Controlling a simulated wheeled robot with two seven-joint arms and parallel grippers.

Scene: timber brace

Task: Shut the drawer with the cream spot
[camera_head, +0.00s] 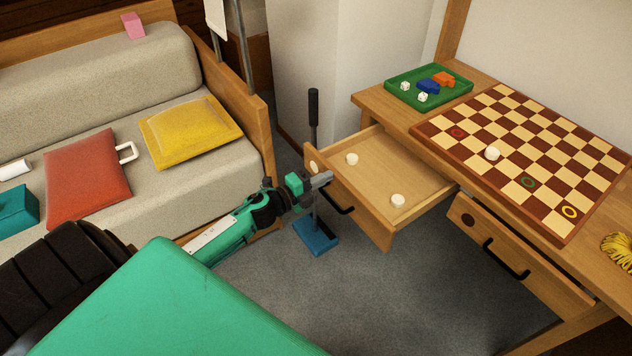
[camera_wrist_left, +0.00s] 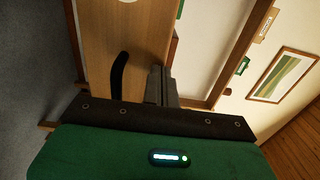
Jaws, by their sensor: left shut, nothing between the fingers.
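The drawer with the cream spot (camera_head: 347,201) is pulled well out of the desk. Its cream spot (camera_head: 314,167) is at the left end of the drawer front, and its dark handle (camera_head: 341,198) is in the middle. Two white round pieces lie inside it. My left gripper (camera_head: 325,179) is shut and empty, its tips at the drawer front between spot and handle; whether they touch is unclear. In the left wrist view the shut fingers (camera_wrist_left: 160,85) lie beside the dark handle (camera_wrist_left: 119,75). My right gripper is out of view.
A second drawer with a dark spot (camera_head: 467,220) sits right of it, nearly flush with the desk. A checkered board (camera_head: 530,150) and green tray (camera_head: 402,92) lie on the desk. A blue-based stand (camera_head: 317,238) is below the gripper; a sofa (camera_head: 110,90) is left.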

